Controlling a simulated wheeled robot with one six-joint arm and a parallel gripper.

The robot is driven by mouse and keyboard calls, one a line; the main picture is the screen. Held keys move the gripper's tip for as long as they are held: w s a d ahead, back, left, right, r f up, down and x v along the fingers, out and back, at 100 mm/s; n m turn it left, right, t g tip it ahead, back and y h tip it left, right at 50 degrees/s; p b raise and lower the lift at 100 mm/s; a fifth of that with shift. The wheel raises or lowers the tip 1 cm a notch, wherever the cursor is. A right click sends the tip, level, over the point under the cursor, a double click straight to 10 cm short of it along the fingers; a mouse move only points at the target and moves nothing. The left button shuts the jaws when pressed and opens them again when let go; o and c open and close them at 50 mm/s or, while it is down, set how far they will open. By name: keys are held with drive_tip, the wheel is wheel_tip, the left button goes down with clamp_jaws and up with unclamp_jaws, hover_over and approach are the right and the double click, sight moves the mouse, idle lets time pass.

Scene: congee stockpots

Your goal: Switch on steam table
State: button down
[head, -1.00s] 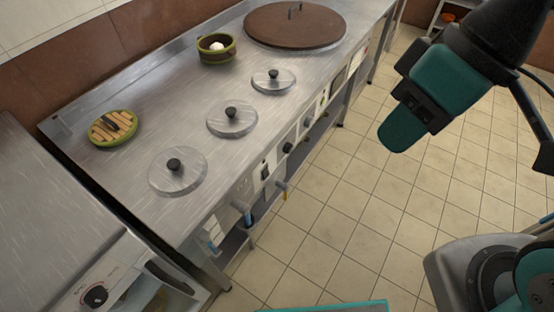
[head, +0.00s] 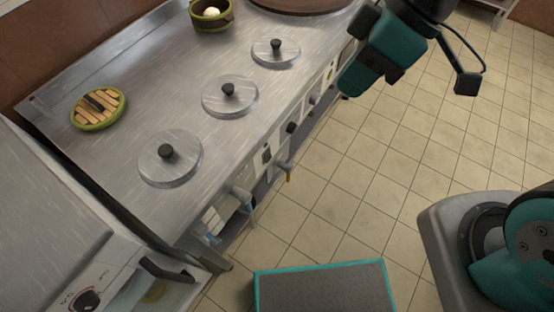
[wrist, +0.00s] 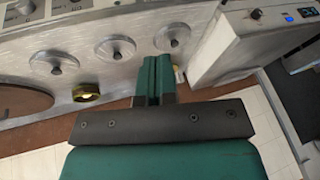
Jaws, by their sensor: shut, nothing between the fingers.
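The steam table (head: 150,75) is a long steel counter with three round lids, (head: 170,158) being the nearest. Its front panel carries a dark switch (head: 266,154) on a pale plate and black knobs, one at the middle (head: 292,127). Which way the switch is set is too small to tell. My gripper (head: 350,86) is beside the far part of the front edge, apart from the switch. In the wrist view its teal fingers (wrist: 152,75) are shut together and empty, with the lids (wrist: 115,48) beyond them.
A round green-rimmed steamer (head: 98,108) and a green pot (head: 211,14) stand on the counter. A grey appliance (head: 50,200) with a knob is at the left. Taps (head: 283,172) stick out below the panel.

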sight(268, 156)
drive_tip(key=w+f+n+b, duration=0.2)
drive_tip(key=f+n, duration=0.3)
drive_tip(key=f, duration=0.5)
drive_tip(key=w+f+n+y+b, duration=0.1)
drive_tip(key=w+f+n+b, duration=0.1)
drive_tip(key=f, duration=0.8)
drive_tip(key=w+f+n+b, duration=0.2)
drive_tip(key=w+f+n, duration=0.2)
drive_tip(key=f+n, duration=0.3)
wheel_tip(268, 156, down, 4)
drive_tip(key=shift+w+a+r+n+y, duration=0.25)
drive_tip(key=shift+n+y, duration=0.05)
drive_tip(key=shift+y, duration=0.1)
drive_tip(key=shift+f, duration=0.1)
drive_tip(key=w+a+f, duration=0.2)
drive_tip(key=a+f, duration=0.6)
drive_tip(key=a, duration=0.1)
drive_tip(key=shift+w+f, duration=0.2)
drive_tip(key=shift+f, duration=0.05)
